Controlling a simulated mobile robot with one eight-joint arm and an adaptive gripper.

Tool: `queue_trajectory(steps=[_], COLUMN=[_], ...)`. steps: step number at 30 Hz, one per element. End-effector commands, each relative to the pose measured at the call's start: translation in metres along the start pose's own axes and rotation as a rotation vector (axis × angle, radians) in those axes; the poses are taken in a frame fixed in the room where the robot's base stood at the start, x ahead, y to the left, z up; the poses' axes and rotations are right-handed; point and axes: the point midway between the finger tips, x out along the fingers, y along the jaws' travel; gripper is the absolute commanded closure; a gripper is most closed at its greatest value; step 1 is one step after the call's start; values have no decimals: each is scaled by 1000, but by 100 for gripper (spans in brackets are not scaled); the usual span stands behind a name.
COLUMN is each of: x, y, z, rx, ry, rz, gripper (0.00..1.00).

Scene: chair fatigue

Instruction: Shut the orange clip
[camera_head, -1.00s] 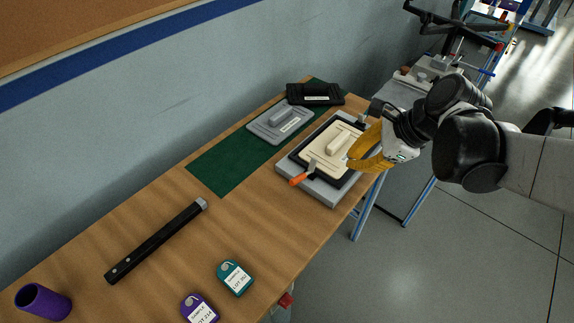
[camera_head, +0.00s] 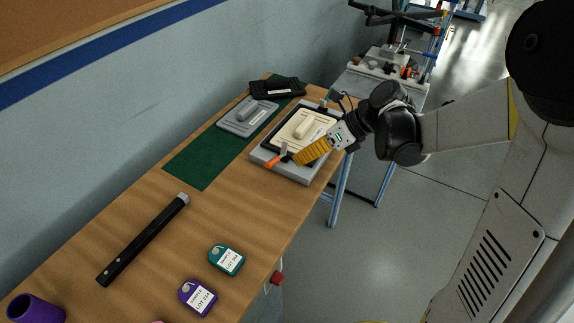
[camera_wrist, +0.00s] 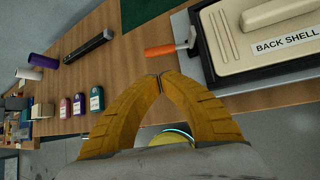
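The orange clip (camera_head: 276,161) is an orange handle on a metal lever at the front left edge of the grey fixture (camera_head: 293,173). In the wrist view the orange handle (camera_wrist: 160,50) sticks out from the fixture edge over the wood, with its metal part (camera_wrist: 185,41) against the edge. A cream back shell (camera_head: 305,131) lies in a black frame on the fixture. My gripper (camera_head: 299,158) has yellow fingers and is just right of the clip. In the wrist view its fingertips (camera_wrist: 161,78) meet with nothing between them, below the handle and apart from it in the picture.
A black bar (camera_head: 143,241), a teal tag (camera_head: 227,260), a purple tag (camera_head: 197,297) and a purple cup (camera_head: 36,309) lie on the left part of the table. A green mat (camera_head: 198,165) holds a grey panel (camera_head: 247,116). The wood left of the clip is clear.

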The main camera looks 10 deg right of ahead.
Motion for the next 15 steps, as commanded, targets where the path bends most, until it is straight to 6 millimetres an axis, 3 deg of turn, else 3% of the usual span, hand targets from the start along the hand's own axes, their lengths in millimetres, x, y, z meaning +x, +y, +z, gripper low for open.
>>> queue_trajectory(steps=[9,15], x=[59,85], y=[0,0], z=[-2,-2], rx=[-4,-2], ry=[2,1], rz=[2,0], gripper=[100,100])
